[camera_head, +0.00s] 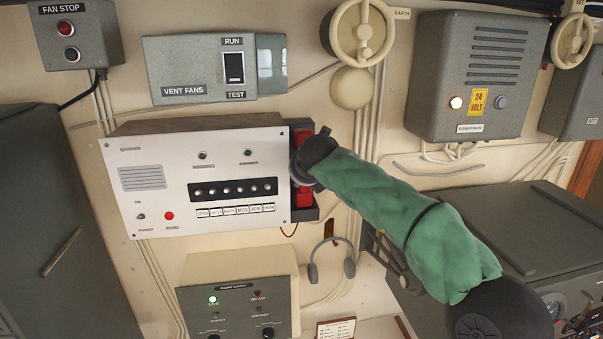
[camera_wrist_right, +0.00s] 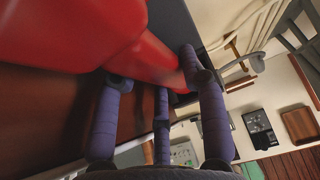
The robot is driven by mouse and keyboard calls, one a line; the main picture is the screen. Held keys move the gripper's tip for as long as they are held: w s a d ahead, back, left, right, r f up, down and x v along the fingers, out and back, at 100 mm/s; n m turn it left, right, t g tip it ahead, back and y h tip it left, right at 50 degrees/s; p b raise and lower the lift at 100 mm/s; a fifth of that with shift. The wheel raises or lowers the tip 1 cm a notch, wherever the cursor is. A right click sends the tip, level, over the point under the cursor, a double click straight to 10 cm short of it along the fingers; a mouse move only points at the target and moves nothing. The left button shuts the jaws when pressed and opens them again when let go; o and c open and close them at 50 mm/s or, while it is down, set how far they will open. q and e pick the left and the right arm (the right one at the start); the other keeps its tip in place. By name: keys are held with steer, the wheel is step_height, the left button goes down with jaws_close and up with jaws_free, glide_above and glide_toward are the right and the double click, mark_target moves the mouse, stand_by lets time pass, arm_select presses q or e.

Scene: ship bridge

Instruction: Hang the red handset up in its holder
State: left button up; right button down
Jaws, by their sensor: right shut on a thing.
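The red handset (camera_head: 304,196) is upright at the right side of the white-fronted intercom unit (camera_head: 150,210), against its dark holder (camera_head: 310,214). Its upper and lower ends show above and below my right gripper (camera_head: 300,170). My right gripper, on the green-sleeved arm, covers the handset's middle and is shut on it. In the right wrist view the handset (camera_wrist_right: 70,40) fills the upper left, with the fingers of the right gripper (camera_wrist_right: 155,75) around its grip. Whether the handset is fully seated in the holder is hidden. My left gripper is not in view.
A headset (camera_head: 330,262) hangs below the holder. A grey supply box (camera_head: 240,300) is below the intercom. The vent fans panel (camera_head: 190,70) and a valve wheel (camera_head: 358,32) are above. A dark cabinet (camera_head: 500,230) stands at the right.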

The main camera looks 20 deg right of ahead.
mark_target(301, 192)
steer(key=shift+f, duration=1.4)
stand_by(4.1)
steer(key=c, duration=0.6)
jaws_free()
steer(key=shift+f, duration=0.1)
steer(key=v, duration=1.2)
